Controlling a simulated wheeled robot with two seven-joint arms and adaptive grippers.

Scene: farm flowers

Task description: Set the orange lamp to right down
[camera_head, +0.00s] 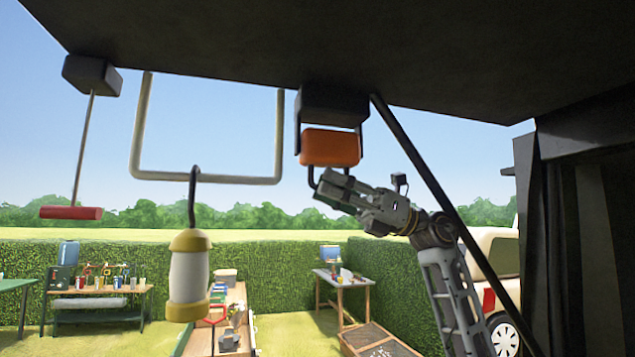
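The orange lamp (331,147) is a rounded orange block held in a dark bracket under a black box (331,105) on the dark overhead panel. A thin black loop hangs below the lamp's left side. My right gripper (322,187) is just below the lamp, with its fingertips pointing left beside the lower end of this loop. The fingers overlap the loop in the picture, so I cannot tell whether they touch it or close on it. My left gripper is not in view.
A yellow and white lantern (189,277) hangs from a black hook on a pale bar (210,178). A red handle (71,213) hangs from a rod at left. A dark diagonal strut (440,190) runs close to my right arm. Tables and hedges stand farther back.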

